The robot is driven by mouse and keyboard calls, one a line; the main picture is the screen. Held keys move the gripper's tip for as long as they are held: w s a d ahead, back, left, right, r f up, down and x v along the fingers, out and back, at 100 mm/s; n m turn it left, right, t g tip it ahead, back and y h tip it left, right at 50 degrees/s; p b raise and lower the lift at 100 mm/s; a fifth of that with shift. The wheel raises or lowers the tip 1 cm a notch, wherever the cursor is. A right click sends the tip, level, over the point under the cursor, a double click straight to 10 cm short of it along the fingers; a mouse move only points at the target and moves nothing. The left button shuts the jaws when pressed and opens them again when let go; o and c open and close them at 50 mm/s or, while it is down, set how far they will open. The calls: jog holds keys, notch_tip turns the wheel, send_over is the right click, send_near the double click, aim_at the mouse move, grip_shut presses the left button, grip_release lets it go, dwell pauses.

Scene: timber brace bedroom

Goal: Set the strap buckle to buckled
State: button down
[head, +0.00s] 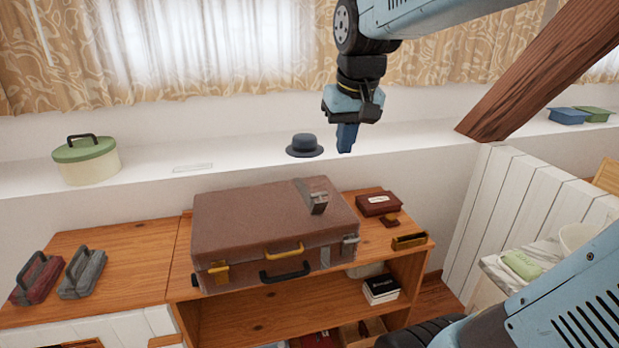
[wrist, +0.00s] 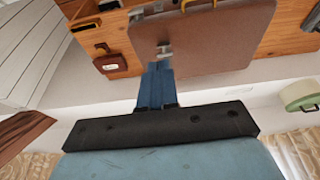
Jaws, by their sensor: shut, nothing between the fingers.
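A brown suitcase (head: 255,215) lies flat and shut on the wooden cabinet; it also shows in the wrist view (wrist: 225,40). A grey strap with a metal buckle (head: 316,196) lies on the right part of its lid, its loose end apart from the grey strap piece (head: 350,246) at the front right. In the wrist view the buckle (wrist: 164,49) shows just beyond my fingertips. My gripper (head: 346,150) is shut and empty, pointing down, above and behind the suitcase. Its blue fingers (wrist: 158,68) hide part of the lid's edge.
A dark hat (head: 304,146) and a green-lidded box (head: 87,160) stand on the white ledge. A red-brown case (head: 379,204) and a brass-coloured tray (head: 409,241) sit right of the suitcase. A slanted timber brace (head: 545,70) rises at the right.

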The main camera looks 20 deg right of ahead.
jog(key=g, duration=0.2)
send_over(318, 204)
jog(key=s+d, duration=0.1)
jog(key=s, duration=0.3)
jog(key=w+f+g, duration=0.2)
jog(key=w+f, duration=0.4)
jog(key=w, duration=0.6)
jog(key=shift+s+f, duration=0.1)
jog(key=s+f, duration=0.3)
jog(key=f, duration=0.9)
jog(key=shift+s+f, duration=0.15)
jog(key=shift+s, duration=0.2)
